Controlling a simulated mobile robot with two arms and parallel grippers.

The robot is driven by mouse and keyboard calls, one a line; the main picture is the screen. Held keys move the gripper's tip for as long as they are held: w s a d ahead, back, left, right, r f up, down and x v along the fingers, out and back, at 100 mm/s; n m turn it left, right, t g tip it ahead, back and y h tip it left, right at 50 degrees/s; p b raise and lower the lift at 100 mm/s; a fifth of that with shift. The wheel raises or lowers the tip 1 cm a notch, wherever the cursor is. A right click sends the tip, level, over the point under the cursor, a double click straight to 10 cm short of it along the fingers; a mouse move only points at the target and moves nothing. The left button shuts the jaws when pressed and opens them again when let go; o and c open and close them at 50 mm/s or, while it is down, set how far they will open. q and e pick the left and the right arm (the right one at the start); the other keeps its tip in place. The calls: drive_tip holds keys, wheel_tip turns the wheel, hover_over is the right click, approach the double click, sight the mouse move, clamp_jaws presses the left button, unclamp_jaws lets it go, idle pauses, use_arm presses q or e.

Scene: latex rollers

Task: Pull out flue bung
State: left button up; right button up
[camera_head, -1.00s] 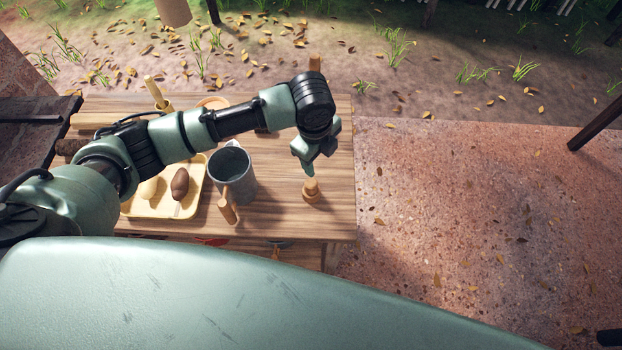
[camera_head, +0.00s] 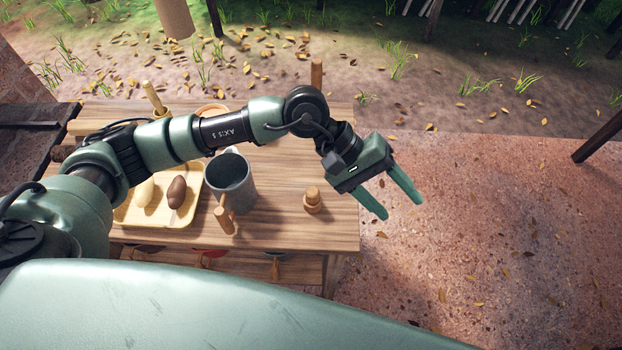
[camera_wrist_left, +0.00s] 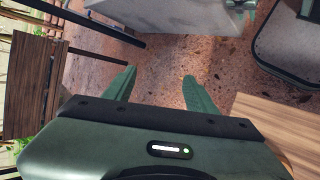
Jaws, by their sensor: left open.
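A small knobbed wooden piece (camera_head: 312,201), which looks like a bung, stands upright near the right front corner of the wooden table in the head view. I cannot tell for sure that it is the flue bung. My left gripper (camera_head: 397,205) is to the right of it, past the table's right edge and over the paving. Its two green fingers are spread apart with nothing between them. The fingers also show open and empty in the left wrist view (camera_wrist_left: 158,82).
A grey mug (camera_head: 232,180) stands on the table (camera_head: 275,222), with a wooden handled piece (camera_head: 224,216) in front. A yellow tray (camera_head: 140,215) holds a pale and a brown oblong object. A wooden post (camera_head: 317,74) rises at the back edge. The paving (camera_head: 490,230) on the right is open.

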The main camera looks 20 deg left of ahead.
use_arm(q)
drive_tip(key=w+a+f+m+t+y, duration=0.1)
drive_tip(key=w+a+f+m+y, duration=0.15)
drive_tip(key=a+f+y, duration=0.6)
drive_tip(key=m+t+y, duration=0.1)
drive_tip(key=m+t, duration=0.1)
hover_over(313, 190)
drive_tip(key=s, duration=0.1)
drive_tip(key=shift+s+d+r+n+b, duration=0.15)
drive_tip(key=shift+r+n+b, duration=0.05)
drive_tip(key=shift+n+b, duration=0.1)
drive_tip(key=shift+a+f+y, duration=0.2)
drive_tip(key=shift+a+y, duration=0.05)
drive_tip(key=f, duration=0.2)
drive_tip(key=f+p, duration=0.1)
drive_tip(key=f, duration=0.2)
drive_tip(key=w+f+p, duration=0.1)
drive_tip(key=f, duration=0.1)
drive_tip(key=shift+d+f, duration=0.1)
drive_tip(key=shift+f, duration=0.05)
clamp_jaws()
drive_tip(key=shift+r, duration=0.7)
drive_tip(key=shift+r+p, duration=1.25)
drive_tip(key=shift+r, duration=1.7)
